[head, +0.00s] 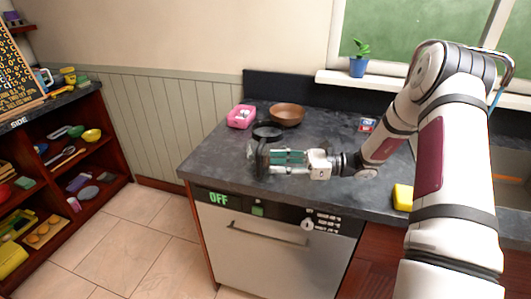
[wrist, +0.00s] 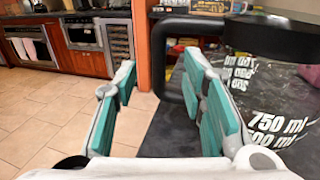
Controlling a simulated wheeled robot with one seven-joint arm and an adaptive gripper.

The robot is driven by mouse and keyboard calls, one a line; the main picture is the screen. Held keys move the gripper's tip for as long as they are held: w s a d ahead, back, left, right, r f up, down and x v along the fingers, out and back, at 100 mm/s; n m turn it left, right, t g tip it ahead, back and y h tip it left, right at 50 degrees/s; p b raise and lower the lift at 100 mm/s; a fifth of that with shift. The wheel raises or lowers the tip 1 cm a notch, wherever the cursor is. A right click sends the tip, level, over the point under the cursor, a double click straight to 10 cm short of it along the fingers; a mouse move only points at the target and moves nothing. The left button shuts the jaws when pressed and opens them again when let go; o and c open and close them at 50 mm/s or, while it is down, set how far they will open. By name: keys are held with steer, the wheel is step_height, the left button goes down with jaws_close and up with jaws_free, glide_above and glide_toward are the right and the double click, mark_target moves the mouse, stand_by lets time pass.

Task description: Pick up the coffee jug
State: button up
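The coffee jug is a clear glass jug with white millilitre marks, a black rim band and a black handle. In the wrist view the jug (wrist: 275,100) fills the right side and is cut off by the frame edge. Its black handle (wrist: 162,60) shows at and beyond the gap between my fingertips. In the head view the jug (head: 252,154) stands near the counter's left front edge, partly hidden by my gripper (head: 278,161). My gripper is open, with teal finger pads apart; it also shows in the wrist view (wrist: 158,80). No grip on the handle is visible.
A yellow object (head: 403,197) lies at the right front. A potted plant (head: 358,65) stands on the windowsill.

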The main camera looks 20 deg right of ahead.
mark_target(259, 175)
steer(key=x, duration=0.2)
steer(key=p+x, duration=0.1)
steer(key=x, duration=0.2)
steer(key=shift+s+r, duration=0.15)
steer(key=shift+r, duration=0.05)
steer(key=shift+w+a, duration=0.25)
steer(key=shift+a, duration=0.15)
steer(key=shift+c, duration=0.6)
jaws_close()
